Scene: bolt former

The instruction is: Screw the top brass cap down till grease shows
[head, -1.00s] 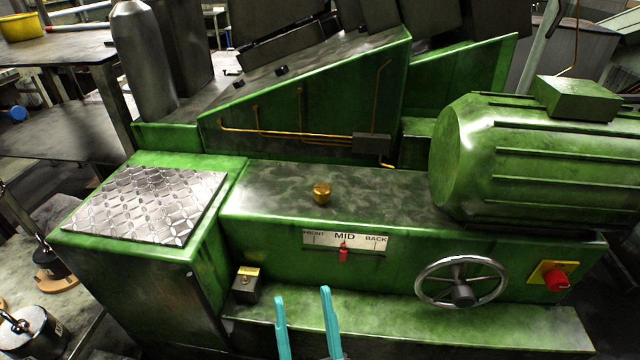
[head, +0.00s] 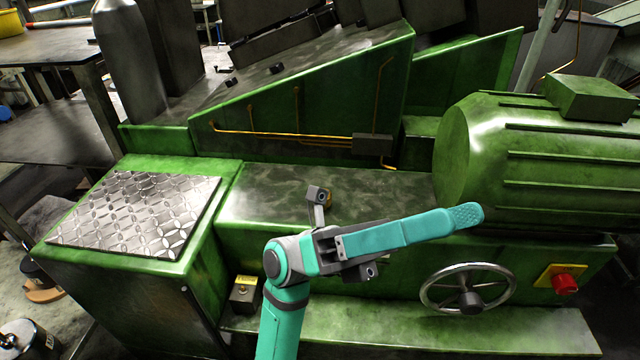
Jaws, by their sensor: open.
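The top brass cap (head: 328,199) sits on the dark, stained top surface of the green machine. In the head view it is partly hidden behind a small grey block on my gripper's mount. My gripper (head: 464,216) reaches across the machine's front, its long teal finger pointing right, with a ridged pad at the tip. The fingertips are well right of the cap and apart from it. The second finger is mostly hidden behind the near one. The gripper is open and I see nothing held. No grease can be made out at the cap.
A handwheel (head: 468,290) and a red knob on a yellow plate (head: 564,284) are on the front right. A green motor (head: 540,165) bounds the right. A small box with a yellow label (head: 244,294) stands lower left. Orange pipes (head: 270,133) run behind.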

